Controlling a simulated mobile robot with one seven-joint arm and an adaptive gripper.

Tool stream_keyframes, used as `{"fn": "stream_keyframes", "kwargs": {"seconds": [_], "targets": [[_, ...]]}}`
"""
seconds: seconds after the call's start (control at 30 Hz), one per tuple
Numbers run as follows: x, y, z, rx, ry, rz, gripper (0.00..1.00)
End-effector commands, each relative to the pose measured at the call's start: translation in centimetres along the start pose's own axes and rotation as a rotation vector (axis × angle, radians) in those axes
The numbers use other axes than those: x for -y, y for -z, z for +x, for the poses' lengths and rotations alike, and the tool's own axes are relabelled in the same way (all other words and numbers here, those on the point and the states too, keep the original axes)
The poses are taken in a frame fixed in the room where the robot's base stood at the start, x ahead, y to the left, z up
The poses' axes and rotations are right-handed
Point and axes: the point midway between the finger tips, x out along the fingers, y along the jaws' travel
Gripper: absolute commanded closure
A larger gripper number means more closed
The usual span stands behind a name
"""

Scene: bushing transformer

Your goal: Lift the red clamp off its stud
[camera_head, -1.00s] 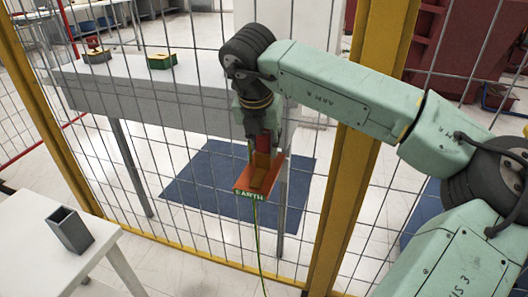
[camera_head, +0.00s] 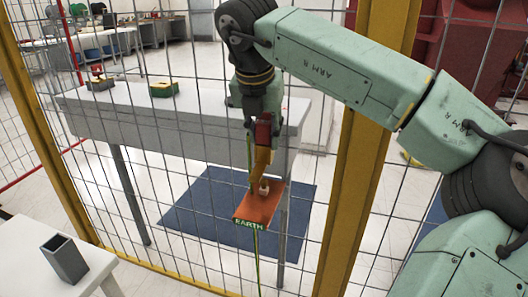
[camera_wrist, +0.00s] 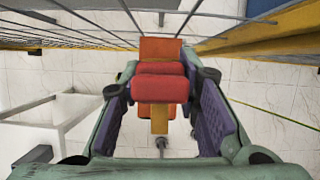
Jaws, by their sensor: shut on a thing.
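The red clamp (camera_head: 263,131) is between the fingers of my gripper (camera_head: 262,118), with its yellow-orange lower part (camera_head: 262,160) pointing down. In the wrist view the red clamp (camera_wrist: 160,88) sits between the two purple finger pads of my gripper (camera_wrist: 165,100), which is shut on it. Below is the orange plate (camera_head: 258,208) marked EARTH, with a small pale stud (camera_head: 264,187) standing on it. The clamp's lower end overlaps the plate near the stud in the head view; I cannot tell how large any gap is.
A wire-mesh fence with yellow posts (camera_head: 352,190) spans the view. A grey table (camera_head: 180,120) stands left of my arm, with small red and green-yellow items on top. A grey open box (camera_head: 65,258) stands on a white table at lower left. A green-yellow cable (camera_head: 257,262) hangs below the plate.

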Motion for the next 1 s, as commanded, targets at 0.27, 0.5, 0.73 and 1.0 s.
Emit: {"fn": "stream_keyframes", "kwargs": {"seconds": [0.27,0.5,0.73,1.0], "targets": [[0.0,-1.1,-2.7,0.002,0.0,-0.001,0.98],[0.0,-1.8,-4.4,0.001,-0.001,0.0,0.98],[0.0,-2.5,-6.1,0.001,-0.001,-0.001,0.98],[0.0,-3.0,-7.3,0.001,-0.001,-0.001,0.98]]}}
